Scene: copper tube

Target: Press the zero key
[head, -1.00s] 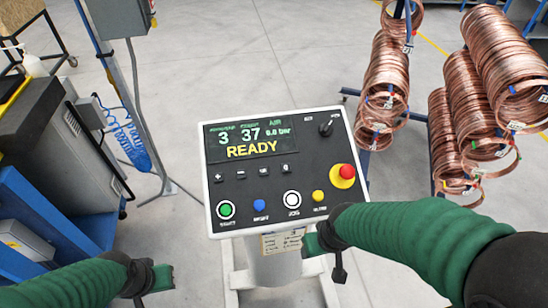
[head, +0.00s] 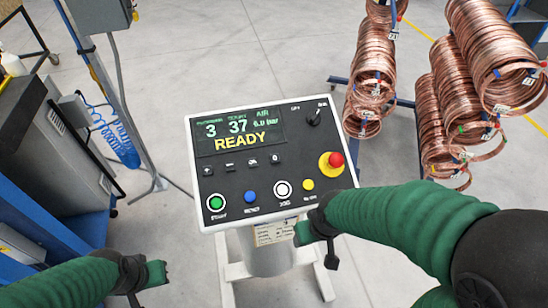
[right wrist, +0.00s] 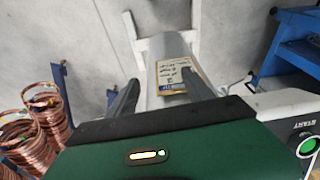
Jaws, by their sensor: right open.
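The control panel (head: 310,200) is a tilted black face in a white frame, with a lit screen (head: 238,133) reading READY. Below the screen is a row of small dark keys; the rightmost (head: 275,158) carries what looks like a 0, though the mark is tiny. My right gripper (head: 317,246) is at the panel's lower front edge, below the yellow button, away from the small keys. In the right wrist view its two fingers (right wrist: 160,85) are apart with nothing between them. My left gripper (head: 150,284) is at the lower left, away from the panel; its jaw opening is unclear.
Green (head: 216,203), blue (head: 250,197), white (head: 282,189) and yellow (head: 308,184) buttons line the panel's lower edge. A red emergency stop (head: 336,160) and a knob (head: 314,117) are at the right. Copper coils (head: 440,110) hang at the right. Blue machinery stands left.

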